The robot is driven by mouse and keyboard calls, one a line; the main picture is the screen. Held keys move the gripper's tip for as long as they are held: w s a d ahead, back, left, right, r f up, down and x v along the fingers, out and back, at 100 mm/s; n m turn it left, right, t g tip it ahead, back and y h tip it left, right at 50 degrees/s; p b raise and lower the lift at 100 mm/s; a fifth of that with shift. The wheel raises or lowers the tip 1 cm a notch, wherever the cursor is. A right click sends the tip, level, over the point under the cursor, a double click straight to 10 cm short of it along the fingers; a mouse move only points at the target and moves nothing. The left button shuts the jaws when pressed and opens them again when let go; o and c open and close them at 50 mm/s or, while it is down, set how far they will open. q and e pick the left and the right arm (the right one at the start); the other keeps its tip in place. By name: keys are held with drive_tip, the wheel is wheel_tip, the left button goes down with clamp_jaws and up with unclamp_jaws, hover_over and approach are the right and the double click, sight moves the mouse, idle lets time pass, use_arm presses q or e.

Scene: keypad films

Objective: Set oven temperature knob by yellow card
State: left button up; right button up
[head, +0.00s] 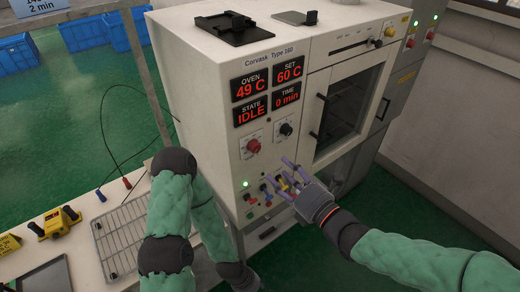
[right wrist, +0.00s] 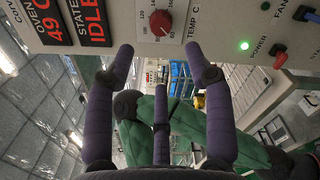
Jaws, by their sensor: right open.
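The cream oven (head: 216,85) has red displays reading OVEN 49 C, SET 60 C, STATE IDLE and TIME 0 min. Its red temperature knob (head: 253,146) is below the displays; the right wrist view shows this knob (right wrist: 157,22) beside the TEMP C label, near the 60 mark. My right gripper (head: 287,172), with purple fingers, is open and empty, below and right of the knob in the head view. In the right wrist view its fingertips (right wrist: 159,58) are apart, short of the knob. My left gripper is not visible.
A black knob (head: 286,129) is right of the red one. Coloured switches and a lit green lamp (head: 245,184) are below. My left arm stands close to the oven's left side. A wire rack (head: 122,236) and yellow device (head: 55,222) are on the bench.

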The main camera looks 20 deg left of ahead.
sight(257, 150)
drive_tip(key=x, duration=1)
drive_tip(key=shift+w+a+f, duration=0.1)
drive_tip(key=shift+w+a, duration=0.05)
drive_tip(key=shift+c, duration=0.2)
clamp_jaws()
